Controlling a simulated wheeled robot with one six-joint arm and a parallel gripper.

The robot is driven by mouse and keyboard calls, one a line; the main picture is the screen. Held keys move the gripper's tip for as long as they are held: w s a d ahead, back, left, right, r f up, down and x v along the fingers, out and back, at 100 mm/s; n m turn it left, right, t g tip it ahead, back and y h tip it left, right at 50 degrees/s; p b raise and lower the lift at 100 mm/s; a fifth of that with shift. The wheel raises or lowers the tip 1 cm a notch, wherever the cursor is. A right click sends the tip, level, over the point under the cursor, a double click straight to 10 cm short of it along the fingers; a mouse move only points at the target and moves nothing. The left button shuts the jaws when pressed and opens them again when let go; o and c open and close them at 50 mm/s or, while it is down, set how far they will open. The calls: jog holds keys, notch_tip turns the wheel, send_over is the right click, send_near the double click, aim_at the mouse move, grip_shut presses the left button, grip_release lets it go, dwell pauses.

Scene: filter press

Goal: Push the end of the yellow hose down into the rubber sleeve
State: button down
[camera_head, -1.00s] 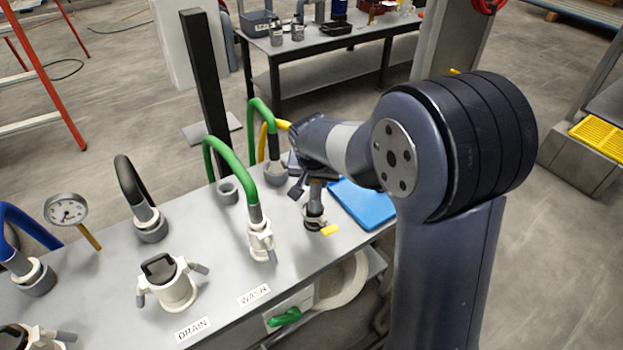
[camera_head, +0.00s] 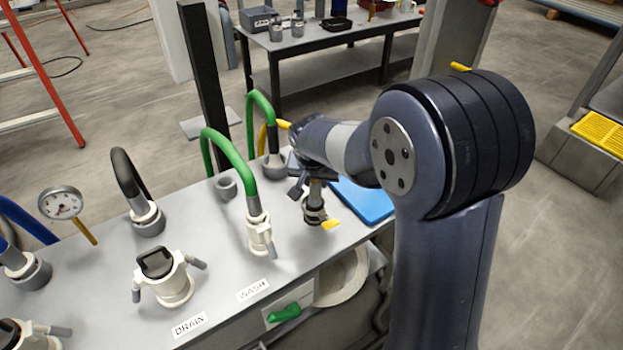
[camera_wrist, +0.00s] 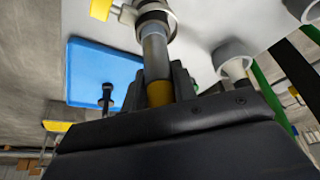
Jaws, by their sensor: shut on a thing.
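My gripper (camera_head: 306,186) is shut on the yellow hose just above the rubber sleeve. In the wrist view the hose's yellow part (camera_wrist: 159,92) shows between the jaws, with a grey end piece (camera_wrist: 155,55) beyond them. The yellow hose (camera_head: 263,138) also shows behind my wrist. The sleeve (camera_head: 314,212) stands upright on the bench, with a pale clamp and a yellow tab (camera_head: 330,225). It also shows in the wrist view (camera_wrist: 155,14). The grey end piece lines up with the sleeve and meets its mouth. How deep it sits cannot be told.
A blue tray (camera_head: 364,203) lies right of the sleeve. Green hoses (camera_head: 228,146) rise to the left, one ending in a white coupling (camera_head: 259,236). A grey socket (camera_head: 225,187) and a black post (camera_head: 204,90) stand behind. Labels and a gauge (camera_head: 61,204) lie further left.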

jog(key=shift+f, duration=0.25)
jog(key=c, duration=1.1)
grip_release()
jog(key=shift+o, duration=0.2)
jog(key=v, duration=1.1)
jog(key=shift+a, duration=0.1)
